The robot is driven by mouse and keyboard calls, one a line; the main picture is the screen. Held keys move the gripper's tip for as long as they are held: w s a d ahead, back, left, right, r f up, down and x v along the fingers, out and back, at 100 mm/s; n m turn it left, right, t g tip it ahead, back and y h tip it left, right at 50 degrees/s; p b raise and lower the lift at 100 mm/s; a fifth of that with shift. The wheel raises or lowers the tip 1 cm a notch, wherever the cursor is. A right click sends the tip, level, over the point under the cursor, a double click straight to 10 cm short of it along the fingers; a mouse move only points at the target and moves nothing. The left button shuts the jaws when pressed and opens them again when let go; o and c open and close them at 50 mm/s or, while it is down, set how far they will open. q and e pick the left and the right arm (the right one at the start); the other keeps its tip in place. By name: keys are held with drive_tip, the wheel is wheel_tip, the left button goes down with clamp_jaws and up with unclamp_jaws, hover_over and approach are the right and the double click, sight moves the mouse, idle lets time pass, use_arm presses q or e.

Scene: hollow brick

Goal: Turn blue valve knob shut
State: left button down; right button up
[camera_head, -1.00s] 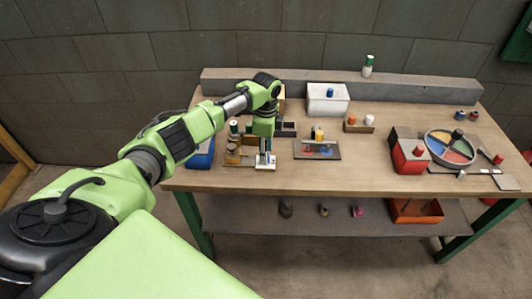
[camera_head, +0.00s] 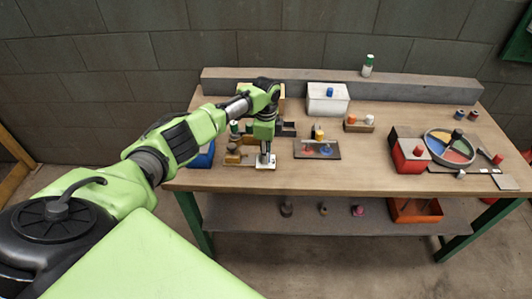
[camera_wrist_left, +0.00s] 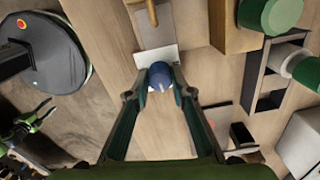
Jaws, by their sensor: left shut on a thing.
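A blue knob (camera_wrist_left: 161,77) stands on a white plate (camera_wrist_left: 154,57) near the front left of the workbench. My left gripper (camera_wrist_left: 160,84) has a fingertip on each side of the knob and is shut on it. In the head view, my left gripper (camera_head: 266,157) points down over the white plate (camera_head: 261,163) and hides the knob. Another blue knob (camera_head: 326,149) and a red knob (camera_head: 307,150) sit on a dark plate (camera_head: 334,155) to the right, apart from the gripper. My right gripper does not show.
A white box (camera_head: 328,104) is behind. A red box (camera_head: 410,158) and a coloured disc (camera_head: 452,148) are at the right. The bench's middle front is clear.

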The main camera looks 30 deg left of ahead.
use_arm(q)
drive_tip(key=n+p, duration=0.2)
drive_tip(key=n, duration=0.1)
drive_tip(key=shift+r+n, duration=0.15)
drive_tip(key=shift+n, duration=0.15)
drive_tip(key=n+p, duration=0.2)
drive_tip(key=n, duration=0.2)
drive_tip(key=shift+n+p, duration=0.3)
drive_tip(key=shift+p, duration=0.1)
drive_tip(key=n+p, duration=0.2)
drive_tip(key=n, duration=0.2)
drive_tip(key=shift+w, duration=0.1)
drive_tip(key=n+p, duration=0.1)
drive_tip(key=n, duration=0.4)
drive_tip(key=shift+n, duration=0.3)
drive_tip(key=c, duration=1.8)
unclamp_jaws()
